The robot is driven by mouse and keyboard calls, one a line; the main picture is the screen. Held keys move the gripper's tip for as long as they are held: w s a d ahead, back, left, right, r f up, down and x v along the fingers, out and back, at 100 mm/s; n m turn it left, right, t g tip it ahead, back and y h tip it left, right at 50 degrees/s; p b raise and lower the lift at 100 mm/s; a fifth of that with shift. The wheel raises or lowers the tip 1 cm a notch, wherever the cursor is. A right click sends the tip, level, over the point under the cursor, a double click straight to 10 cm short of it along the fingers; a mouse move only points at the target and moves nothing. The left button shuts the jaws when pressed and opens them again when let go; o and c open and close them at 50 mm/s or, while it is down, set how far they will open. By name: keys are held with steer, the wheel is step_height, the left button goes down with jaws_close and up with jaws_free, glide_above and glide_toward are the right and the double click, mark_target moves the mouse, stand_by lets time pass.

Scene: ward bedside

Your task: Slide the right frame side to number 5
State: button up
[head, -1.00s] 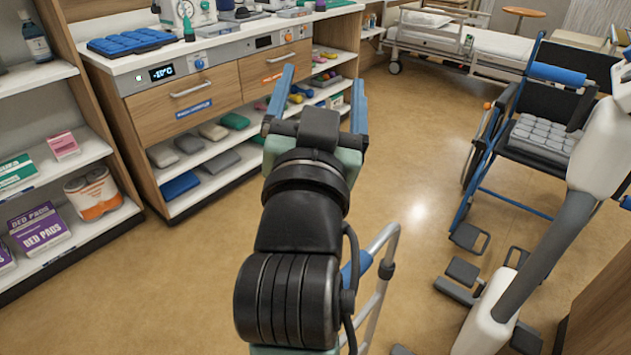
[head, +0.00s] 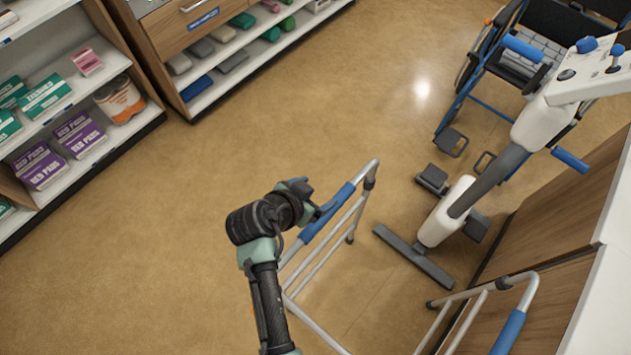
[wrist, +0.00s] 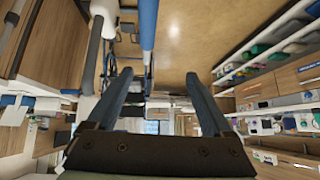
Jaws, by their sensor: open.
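A walking frame of silver tube shows in the head view. Its left side (head: 350,205) has a blue hand grip (head: 328,214); its right side (head: 462,312), at the lower right, has another blue grip (head: 509,331) and is partly cut off. I can make out no numbers. My gripper (head: 322,208) is close beside the left side's grip, well away from the right side. In the wrist view my gripper (wrist: 158,76) is open with nothing between its fingers; a blue grip on a silver tube (wrist: 148,22) shows just beyond them. Whether they touch is unclear.
A grey-and-white lift with a flat base (head: 415,257) stands beyond the frame, near a wheelchair (head: 520,75). A wooden cabinet (head: 540,230) borders the right. Shelves with boxes (head: 75,130) stand at the left. The floor (head: 130,260) at lower left is clear.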

steer(key=s+p, duration=0.1)
steer(key=s, duration=0.1)
steer(key=b, duration=0.9)
glide_toward(327, 220)
steer(key=shift+g+h, duration=0.3)
steer(key=shift+g, duration=0.1)
steer(key=w+f, duration=0.2)
steer(key=w+d+f, duration=0.1)
steer(key=w+f, duration=0.2)
steer(key=shift+w+d, duration=0.2)
steer(key=shift+d, duration=0.05)
steer(key=b+x, duration=0.2)
steer(key=x, duration=0.1)
steer(key=shift+w+f, duration=0.1)
steer(key=shift+w+d+f+b, duration=0.35)
steer(key=shift+w+f+b, duration=0.15)
steer(key=shift+b, duration=0.15)
steer(key=shift+c, duration=0.3)
